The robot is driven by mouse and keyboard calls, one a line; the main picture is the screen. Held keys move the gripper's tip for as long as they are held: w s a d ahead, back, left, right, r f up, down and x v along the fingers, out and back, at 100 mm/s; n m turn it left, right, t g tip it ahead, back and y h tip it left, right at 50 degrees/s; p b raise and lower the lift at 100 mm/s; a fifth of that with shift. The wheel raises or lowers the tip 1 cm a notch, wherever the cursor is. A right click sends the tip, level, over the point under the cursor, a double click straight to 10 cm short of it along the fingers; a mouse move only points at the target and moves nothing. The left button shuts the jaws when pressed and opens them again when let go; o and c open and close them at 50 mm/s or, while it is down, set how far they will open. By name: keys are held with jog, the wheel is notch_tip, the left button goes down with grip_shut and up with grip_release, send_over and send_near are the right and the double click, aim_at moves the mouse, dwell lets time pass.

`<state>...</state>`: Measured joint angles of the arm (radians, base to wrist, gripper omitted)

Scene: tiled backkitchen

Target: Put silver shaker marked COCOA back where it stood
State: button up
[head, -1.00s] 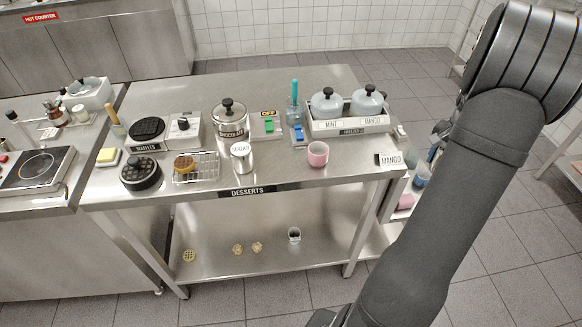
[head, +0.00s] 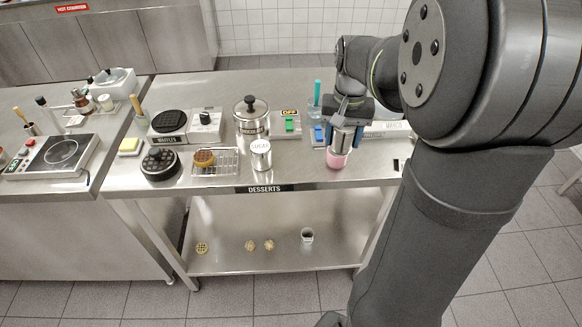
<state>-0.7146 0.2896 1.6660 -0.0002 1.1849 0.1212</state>
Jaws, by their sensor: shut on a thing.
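My gripper (head: 344,138) is over the right part of the desserts table, pointing down. It is shut on a silver shaker (head: 343,139), which sits upright between its blue-padded fingers. No COCOA marking can be read on it from here. A pink cup (head: 336,161) shows directly below the shaker, its top hidden by the shaker and fingers. I cannot tell whether the shaker is above the cup or behind it. A silver shaker marked SUGAR (head: 260,156) stands on the table (head: 295,172), left of my gripper.
The chocolate pot (head: 251,119), the switch box (head: 287,124) and a wire rack (head: 216,163) stand left of my gripper. My arm hides most of the mint and mango tub holder (head: 390,128). Bare tabletop lies between the SUGAR shaker and the pink cup.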

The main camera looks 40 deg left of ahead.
send_over(291, 168)
notch_tip(291, 168, down, 7)
jog(key=shift+d+r, duration=0.15)
jog(key=shift+f, duration=2.05)
jog(key=shift+f, duration=0.15)
jog(key=o, duration=0.8)
notch_tip(291, 168, up, 12)
jog(key=shift+r, duration=0.2)
